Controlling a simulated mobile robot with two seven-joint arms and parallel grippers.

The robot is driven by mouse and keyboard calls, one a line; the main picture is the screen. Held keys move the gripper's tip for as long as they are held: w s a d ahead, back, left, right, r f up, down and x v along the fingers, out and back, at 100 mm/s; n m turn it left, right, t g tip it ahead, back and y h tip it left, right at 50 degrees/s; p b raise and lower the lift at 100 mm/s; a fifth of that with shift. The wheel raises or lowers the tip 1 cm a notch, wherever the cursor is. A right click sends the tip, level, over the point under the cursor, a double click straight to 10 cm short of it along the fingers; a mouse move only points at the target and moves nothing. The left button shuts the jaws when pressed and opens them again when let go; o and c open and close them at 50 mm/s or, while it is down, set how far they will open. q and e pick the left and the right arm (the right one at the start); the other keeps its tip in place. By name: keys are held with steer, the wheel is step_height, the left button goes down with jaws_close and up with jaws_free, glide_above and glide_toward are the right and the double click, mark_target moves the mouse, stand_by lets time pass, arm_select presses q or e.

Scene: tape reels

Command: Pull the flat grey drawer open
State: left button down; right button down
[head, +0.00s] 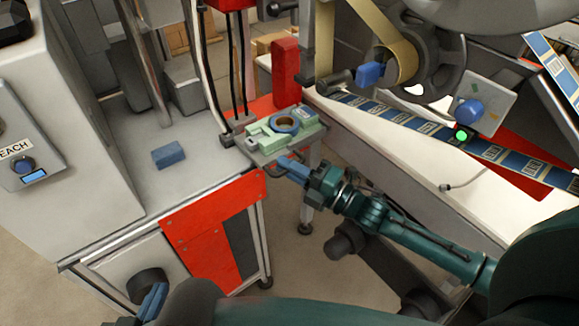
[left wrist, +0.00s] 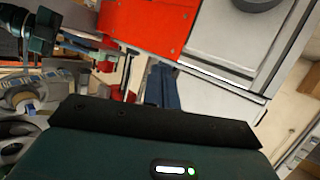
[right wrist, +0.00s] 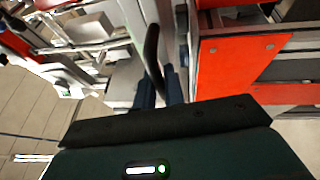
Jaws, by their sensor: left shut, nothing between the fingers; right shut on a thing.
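The flat grey drawer (head: 263,159) juts from the right end of the workbench, with a green fixture (head: 285,127) holding a dark blue ring on top. My right gripper (head: 284,166) reaches in from the right and is shut at the drawer's front edge. In the right wrist view its blue fingers are closed on a dark curved handle (right wrist: 152,48); the fingers partly hide it. My left gripper (head: 152,301) is shut and empty, low at the left, in front of the bench's light front panel. Its blue fingers also show in the left wrist view (left wrist: 162,88).
A blue block (head: 168,155) lies on the grey bench top (head: 200,170). A red panel (head: 215,232) covers the bench front below. A white table (head: 430,150) with a blue patterned strip stands at the right. Open floor shows between the bench and my right arm.

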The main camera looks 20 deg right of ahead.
stand_by(0.3)
arm_select(q)
steer(key=shift+s+a+f+g+p, duration=0.15)
steer(key=shift+a+f+g+p, duration=0.15)
steer(key=shift+a+p, duration=0.5)
arm_select(e)
steer(key=s+a, duration=0.3)
steer(key=a, duration=0.7)
steer(key=s+a, duration=0.4)
steer(key=a, duration=0.6)
steer(key=shift+s, duration=0.15)
arm_select(q)
steer(key=shift+d, duration=0.15)
arm_select(e)
steer(key=c, duration=1.5)
jaws_free()
steer(key=shift+d, duration=0.1)
arm_select(q)
steer(key=shift+r, duration=0.15)
arm_select(e)
steer(key=v, duration=1.3)
